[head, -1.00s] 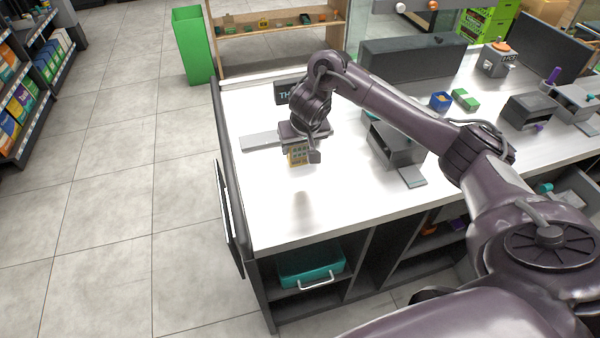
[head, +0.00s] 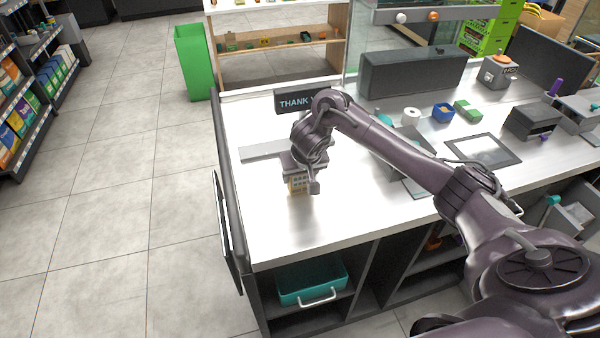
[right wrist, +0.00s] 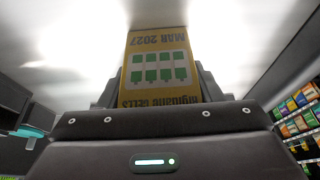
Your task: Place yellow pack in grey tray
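The yellow pack (head: 297,186) is held in my right gripper (head: 304,187) over the white counter, near its left end. In the right wrist view the pack (right wrist: 158,62) has a green-and-white pattern and upside-down dark lettering, with its lower part between the gripper's jaws. A flat grey piece (head: 262,150), which looks like the grey tray, lies on the counter behind and left of the gripper. My right wrist hides its right end. Whether the pack touches the counter is unclear. My left gripper is not in view.
A dark sign (head: 294,101) stands behind my wrist. A blue container (head: 443,113), a green box (head: 468,110) and a white roll (head: 411,116) are farther right. A teal bin (head: 312,280) sits in the shelf below. The counter front left is clear.

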